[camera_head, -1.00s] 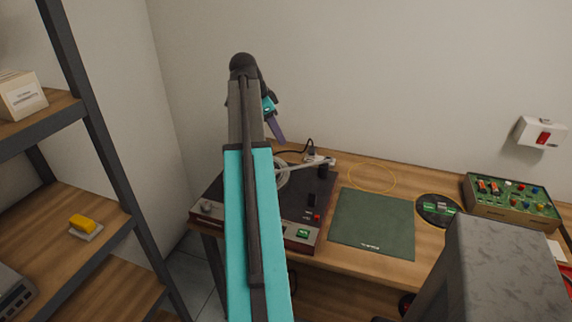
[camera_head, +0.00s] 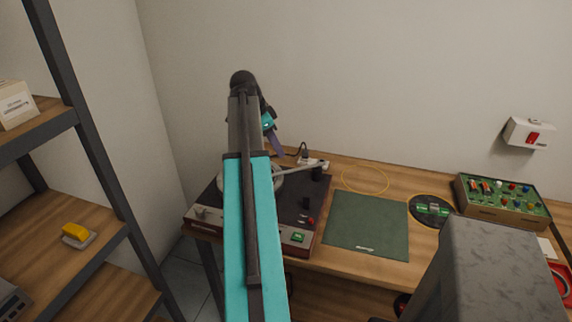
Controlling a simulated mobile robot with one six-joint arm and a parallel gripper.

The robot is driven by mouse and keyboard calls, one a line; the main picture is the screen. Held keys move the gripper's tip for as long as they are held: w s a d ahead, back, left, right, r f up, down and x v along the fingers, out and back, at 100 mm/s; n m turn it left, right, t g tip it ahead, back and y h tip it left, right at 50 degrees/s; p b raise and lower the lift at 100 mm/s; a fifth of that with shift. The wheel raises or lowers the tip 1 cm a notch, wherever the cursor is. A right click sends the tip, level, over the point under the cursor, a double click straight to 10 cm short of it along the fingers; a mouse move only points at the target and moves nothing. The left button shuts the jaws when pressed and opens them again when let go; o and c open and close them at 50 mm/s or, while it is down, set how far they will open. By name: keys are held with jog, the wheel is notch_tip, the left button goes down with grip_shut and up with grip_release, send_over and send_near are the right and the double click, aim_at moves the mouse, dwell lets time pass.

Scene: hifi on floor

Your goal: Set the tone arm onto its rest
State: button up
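The record player (camera_head: 272,228) stands at the left end of the wooden workbench. Its platter (camera_head: 226,178) is mostly hidden behind my arm. The pale tone arm (camera_head: 300,167) runs from the platter area up to the right, to its pivot at the back right of the deck. A small dark post (camera_head: 317,173) stands near that end; I cannot tell which part is the rest.
A green mat (camera_head: 366,226), a yellow cable loop (camera_head: 365,180) and a dark round pad (camera_head: 430,211) lie right of the player. A board with coloured knobs (camera_head: 502,199) stands farther right. A metal shelf (camera_head: 88,165) is at the left.

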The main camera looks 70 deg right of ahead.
aim_at(289, 170)
jog(key=shift+p+x, duration=0.9)
jog(key=shift+x, duration=3.85)
jog(key=shift+c, duration=0.4)
grip_shut()
